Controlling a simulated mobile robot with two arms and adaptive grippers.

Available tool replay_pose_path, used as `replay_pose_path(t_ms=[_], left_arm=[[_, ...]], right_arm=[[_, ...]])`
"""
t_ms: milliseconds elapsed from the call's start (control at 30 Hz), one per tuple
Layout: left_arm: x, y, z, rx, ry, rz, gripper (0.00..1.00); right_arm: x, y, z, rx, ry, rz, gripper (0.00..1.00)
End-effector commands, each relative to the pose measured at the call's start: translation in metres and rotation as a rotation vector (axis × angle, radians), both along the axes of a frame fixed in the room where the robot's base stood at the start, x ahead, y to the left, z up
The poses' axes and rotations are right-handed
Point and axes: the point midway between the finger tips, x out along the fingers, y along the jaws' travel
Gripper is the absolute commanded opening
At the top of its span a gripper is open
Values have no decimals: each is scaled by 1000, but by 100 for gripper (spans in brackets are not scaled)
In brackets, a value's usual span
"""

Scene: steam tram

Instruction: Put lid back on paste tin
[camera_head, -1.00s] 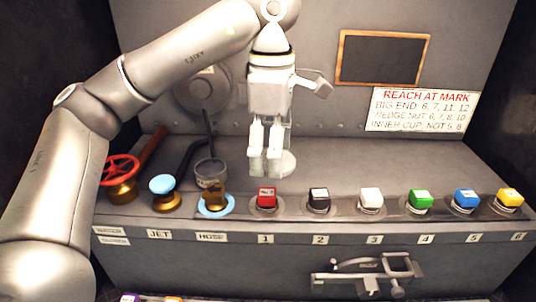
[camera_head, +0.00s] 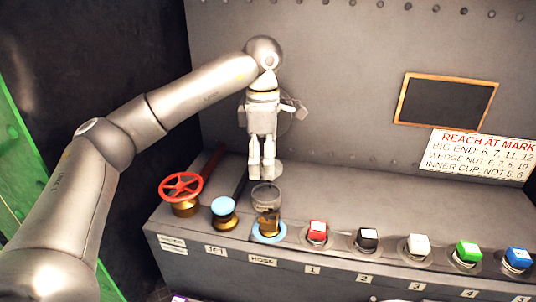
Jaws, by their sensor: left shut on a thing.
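The paste tin (camera_head: 266,199) looks like a small grey round pot with an open top. It stands on the console behind the brass and blue hose control. My left gripper (camera_head: 262,172) points down with its fingers close together, just above and behind the tin in the picture. It is shut on a pale round disc, which looks like the lid (camera_head: 278,171), partly hidden by the fingers. A gap between lid and tin cannot be judged exactly. My right gripper is not in view.
A red valve wheel (camera_head: 181,187) and a blue-topped knob (camera_head: 223,208) stand left of the tin. The blue-ringed hose control (camera_head: 269,229) is in front of it. A red button (camera_head: 317,232) and several more buttons run to the right. The console top behind the buttons is clear.

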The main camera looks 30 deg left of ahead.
Motion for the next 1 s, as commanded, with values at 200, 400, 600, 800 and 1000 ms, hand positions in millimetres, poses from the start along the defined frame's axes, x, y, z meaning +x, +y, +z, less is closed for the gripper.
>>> replay_pose_path(t_ms=[200,400,600,800,1000], left_arm=[[0,1,-11,0,0,1,60],[0,1,-28,0,0,1,60],[0,1,-48,1,0,2,60],[0,1,-62,0,1,1,60],[0,0,-65,0,0,1,60]], right_arm=[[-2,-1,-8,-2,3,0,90],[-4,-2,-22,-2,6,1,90],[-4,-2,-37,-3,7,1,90],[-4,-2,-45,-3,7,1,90],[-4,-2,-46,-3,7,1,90]])
